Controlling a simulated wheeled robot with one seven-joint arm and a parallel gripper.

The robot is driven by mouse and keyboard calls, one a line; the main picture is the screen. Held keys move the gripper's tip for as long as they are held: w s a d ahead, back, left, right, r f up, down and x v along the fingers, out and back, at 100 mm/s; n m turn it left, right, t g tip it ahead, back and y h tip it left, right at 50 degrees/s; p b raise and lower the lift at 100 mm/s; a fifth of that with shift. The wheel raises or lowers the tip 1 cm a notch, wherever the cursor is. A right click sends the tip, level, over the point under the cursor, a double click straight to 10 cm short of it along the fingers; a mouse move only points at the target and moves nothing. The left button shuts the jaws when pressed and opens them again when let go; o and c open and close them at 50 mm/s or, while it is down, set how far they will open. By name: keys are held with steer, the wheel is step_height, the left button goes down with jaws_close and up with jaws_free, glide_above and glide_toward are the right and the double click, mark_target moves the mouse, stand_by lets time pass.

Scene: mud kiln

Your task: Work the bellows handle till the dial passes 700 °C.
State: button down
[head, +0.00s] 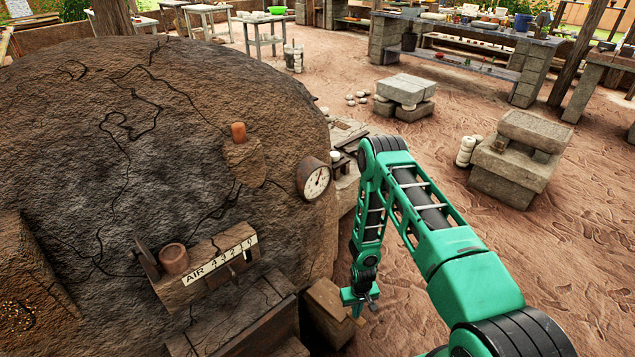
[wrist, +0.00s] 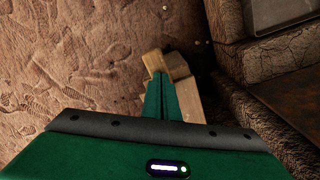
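The round dial (head: 315,181) is on the kiln's right side in the head view. It has a pale face and a dark needle, but its figures are too small to read. My gripper (head: 360,300) hangs low at the kiln's right foot, beside a wooden box-like block (head: 328,300). In the wrist view my gripper's green fingers (wrist: 161,98) lie close together, with no gap showing. A pale wooden piece (wrist: 168,62), perhaps the bellows handle, is just past and below the fingertips. I cannot tell whether they touch it.
The cracked mud kiln (head: 160,130) fills the left. A wooden board marked AIR (head: 208,275) sticks out from it. Stone block stacks (head: 520,160) stand at right and a long workbench (head: 460,45) at the back. The sandy floor (head: 420,155) between is mostly clear.

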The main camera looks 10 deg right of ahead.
step_height(320, 180, up, 7)
steer(key=shift+r, duration=0.2)
stand_by(0.3)
stand_by(0.9)
steer(key=d+r+m, duration=0.1)
steer(key=d+r, duration=0.3)
steer(key=r, duration=0.7)
steer(key=d+r+h, duration=0.1)
steer(key=d+r, duration=0.3)
steer(key=r, duration=0.8)
steer(key=d+r+m, duration=0.1)
steer(key=d+r, duration=0.3)
steer(key=r, duration=0.7)
steer(key=s+r+m+y, duration=0.1)
steer(key=s+r+m, duration=0.3)
steer(key=s+r, duration=1.9)
steer(key=s+a, duration=0.1)
steer(key=s, duration=0.2)
steer(key=shift+s, duration=0.35)
